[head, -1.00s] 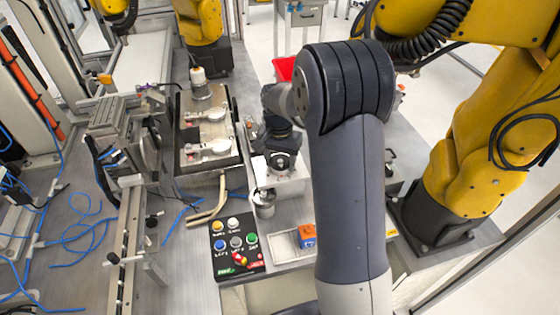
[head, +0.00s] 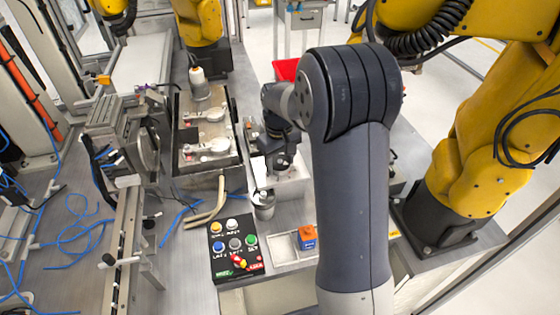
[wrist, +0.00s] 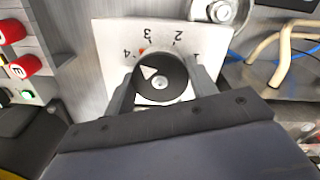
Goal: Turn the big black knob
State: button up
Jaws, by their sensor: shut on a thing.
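The big black knob (wrist: 168,75) is round, with a white pointer mark on its face. It sits on a white plate (wrist: 112,30) numbered 1 to 4, seen upside down in the wrist view. The pointer faces up and left, towards the red mark by the 3 and 4. My gripper (wrist: 162,84) has one finger on each side of the knob and is shut on it. In the head view my arm and wrist hide the knob; part of the white plate (head: 292,188) shows below the wrist.
A control panel (head: 222,262) with coloured buttons is at the front, beside a tray holding an orange and blue box (head: 308,237). A metal cylinder (head: 264,206) stands close to my gripper. Yellow robot arms (head: 475,150) stand to the right and behind.

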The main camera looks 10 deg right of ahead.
aim_at(280, 162)
jog(key=shift+n, duration=2)
jog(key=o, duration=1)
jog(key=shift+c, duration=0.2)
notch_tip(280, 162, up, 11)
jog(key=b, duration=0.1)
jog(key=shift+s+f, duration=0.1)
jog(key=shift+f, duration=0.15)
notch_tip(280, 162, down, 11)
jog(key=shift+r+p, duration=0.2)
jog(key=shift+p, duration=0.2)
jog(key=shift+r, duration=0.15)
